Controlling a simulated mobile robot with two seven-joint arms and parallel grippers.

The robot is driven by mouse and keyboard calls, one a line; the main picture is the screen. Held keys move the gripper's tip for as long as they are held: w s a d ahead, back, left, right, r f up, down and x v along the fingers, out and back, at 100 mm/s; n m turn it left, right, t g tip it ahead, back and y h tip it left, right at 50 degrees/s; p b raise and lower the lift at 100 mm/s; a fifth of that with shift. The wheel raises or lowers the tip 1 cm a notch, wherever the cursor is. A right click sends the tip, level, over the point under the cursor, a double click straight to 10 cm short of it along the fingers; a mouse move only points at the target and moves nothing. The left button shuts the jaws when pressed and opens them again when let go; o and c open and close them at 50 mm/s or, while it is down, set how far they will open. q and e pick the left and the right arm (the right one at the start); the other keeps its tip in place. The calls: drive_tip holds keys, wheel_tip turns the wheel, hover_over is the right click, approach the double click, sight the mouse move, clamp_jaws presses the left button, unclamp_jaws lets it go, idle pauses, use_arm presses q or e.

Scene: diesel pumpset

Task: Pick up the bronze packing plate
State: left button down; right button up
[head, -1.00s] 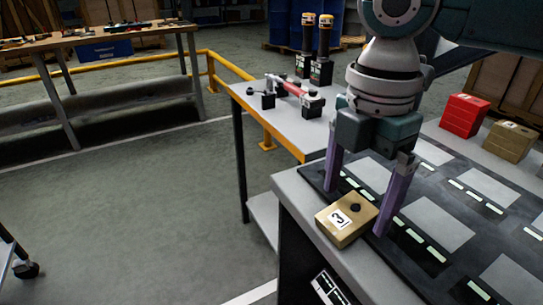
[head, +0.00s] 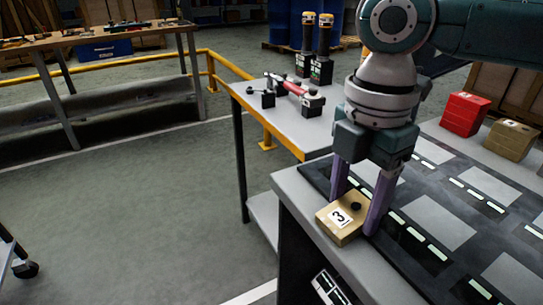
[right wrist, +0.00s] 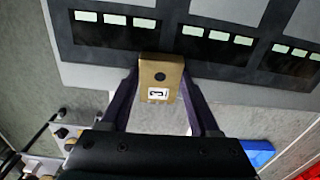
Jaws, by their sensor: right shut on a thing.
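My right gripper (head: 357,209) points down from above and is shut on the plate, one purple finger on each side. In the right wrist view the plate (right wrist: 160,80) lies between the two fingertips (right wrist: 161,84). I cannot see any gap under it. My left gripper is not in view.
The dark panel (head: 440,215) has grey rectangles and pale strips. A red block (head: 465,114) and another tan block (head: 511,139) stand at the back right. A side table (head: 280,125) holds a red-handled tool (head: 291,88) and two black-and-yellow devices (head: 316,50). Open floor lies left.

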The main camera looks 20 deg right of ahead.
sight(354, 208)
clamp_jaws()
drive_tip(key=shift+r, duration=0.15)
wheel_tip(354, 208, up, 20)
drive_tip(key=p, duration=0.4)
idle(0.4)
